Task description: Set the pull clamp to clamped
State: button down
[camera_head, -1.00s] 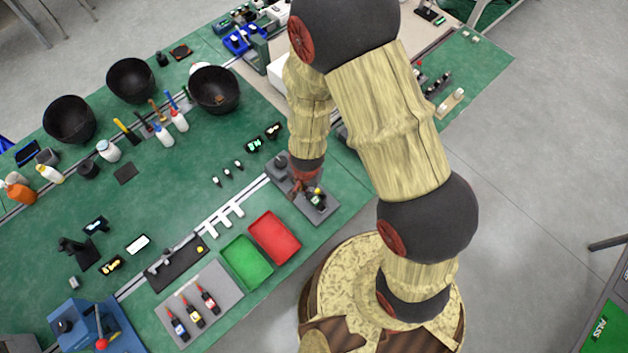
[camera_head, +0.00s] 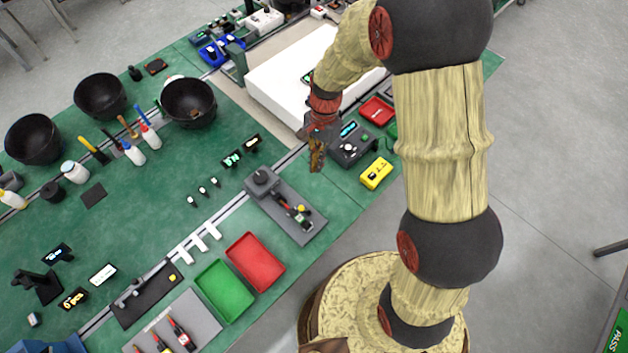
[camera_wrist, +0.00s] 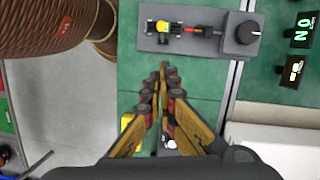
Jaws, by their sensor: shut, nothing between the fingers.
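A grey fixture plate (camera_head: 314,226) lies on the green bench, left of and below my gripper in the head view. It carries a block with a black knob (camera_head: 262,178) and a small device with yellow, red and green parts (camera_head: 299,213). I take this device for the pull clamp; its clamped or unclamped state is too small to tell. In the wrist view the plate (camera_wrist: 150,44) crosses the top, with the device (camera_wrist: 163,27) and knob block (camera_wrist: 240,34). My gripper (camera_head: 316,165) is shut, empty and apart from the plate; its fingertips (camera_wrist: 162,72) point toward it.
A dark control box (camera_head: 352,146) and a yellow box (camera_head: 376,173) stand right of my gripper. A large white box (camera_head: 285,85) is behind it. Bare green bench separates gripper and plate.

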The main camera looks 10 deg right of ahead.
jog(key=s+a+x, duration=0.1)
jog(key=a+x, duration=0.1)
jog(key=x, duration=1)
jog(key=shift+s, duration=0.35)
jog(key=shift+a+r, duration=0.15)
jog(key=shift+a, duration=0.15)
